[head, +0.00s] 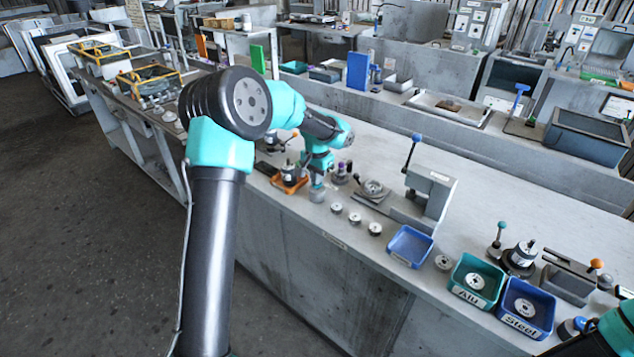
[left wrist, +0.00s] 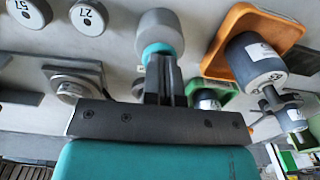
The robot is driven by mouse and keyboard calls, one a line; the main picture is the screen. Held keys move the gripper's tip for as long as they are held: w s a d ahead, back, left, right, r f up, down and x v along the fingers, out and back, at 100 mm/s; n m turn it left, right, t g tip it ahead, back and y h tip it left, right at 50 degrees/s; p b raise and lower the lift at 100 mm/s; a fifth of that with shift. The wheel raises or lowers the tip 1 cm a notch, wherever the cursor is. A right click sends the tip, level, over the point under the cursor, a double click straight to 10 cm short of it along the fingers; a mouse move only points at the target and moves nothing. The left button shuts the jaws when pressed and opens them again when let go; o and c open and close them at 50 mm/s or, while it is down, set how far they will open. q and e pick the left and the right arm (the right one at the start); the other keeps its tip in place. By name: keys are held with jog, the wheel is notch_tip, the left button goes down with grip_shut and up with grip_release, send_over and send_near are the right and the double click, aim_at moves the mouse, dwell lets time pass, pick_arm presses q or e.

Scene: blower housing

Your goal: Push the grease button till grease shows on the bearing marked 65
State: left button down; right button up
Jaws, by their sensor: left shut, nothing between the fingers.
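My left gripper (head: 317,180) is shut and empty, pointing down over the bench. Its fingers (left wrist: 163,80) also show in the left wrist view. Their tips are at the teal top of a grey cylinder (left wrist: 160,30), which looks like the grease button's pot; it also shows in the head view (head: 317,195). I cannot tell whether the tips press the teal top. Bearings marked 57 (left wrist: 30,12) and 27 (left wrist: 88,16) lie beside it. No mark 65 is readable and no grease shows. My right gripper is not in view.
An orange tray (left wrist: 223,68) with a labelled dark motor (left wrist: 262,65) stands close beside the pot. A lever press (head: 432,190) and an empty blue tray (head: 410,246) stand to the right. Bins labelled Alu (head: 462,294) and Steel (head: 517,322) are farther right.

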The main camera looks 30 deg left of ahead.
pick_arm(q)
jog(key=shift+r, duration=0.7)
jog(key=shift+f, duration=0.15)
jog(key=shift+f, duration=1.05)
jog(key=shift+r, duration=0.1)
jog(key=shift+r, duration=1.1)
